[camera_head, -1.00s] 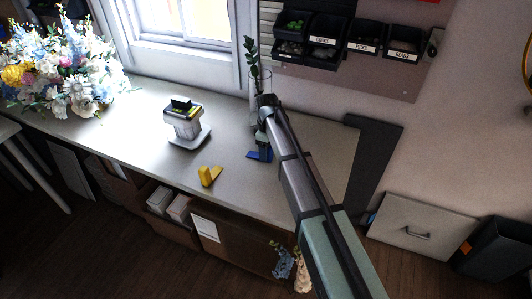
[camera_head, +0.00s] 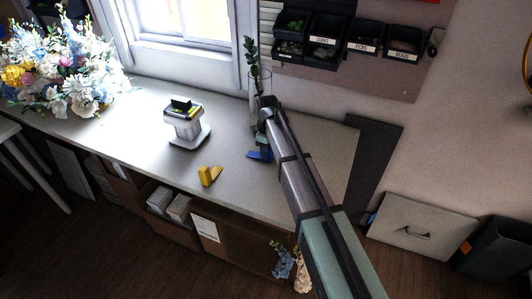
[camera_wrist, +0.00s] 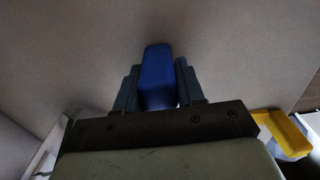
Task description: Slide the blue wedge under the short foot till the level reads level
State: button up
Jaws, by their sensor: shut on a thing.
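The blue wedge (camera_head: 258,155) is on the bench in the head view, partly hidden by my arm. In the wrist view the blue wedge (camera_wrist: 158,76) stands between the two fingers of my gripper (camera_wrist: 158,92), which is shut on it. In the head view my gripper (camera_head: 264,145) is mostly hidden behind my wrist. A white device on a grey base (camera_head: 187,138), with a yellow-green strip (camera_head: 188,112) on top, stands to the left, apart from the wedge. I cannot make out a short foot or the level's reading.
A yellow wedge-shaped piece (camera_head: 209,176) lies near the bench's front edge, and shows in the wrist view (camera_wrist: 283,133). A glass vase with a green stem (camera_head: 252,70) stands behind my wrist. Flowers (camera_head: 55,65) fill the left end. The bench between device and wedge is clear.

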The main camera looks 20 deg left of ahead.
jog(key=shift+c, duration=1)
jog(key=shift+r, duration=0.1)
jog(key=shift+r, duration=2.9)
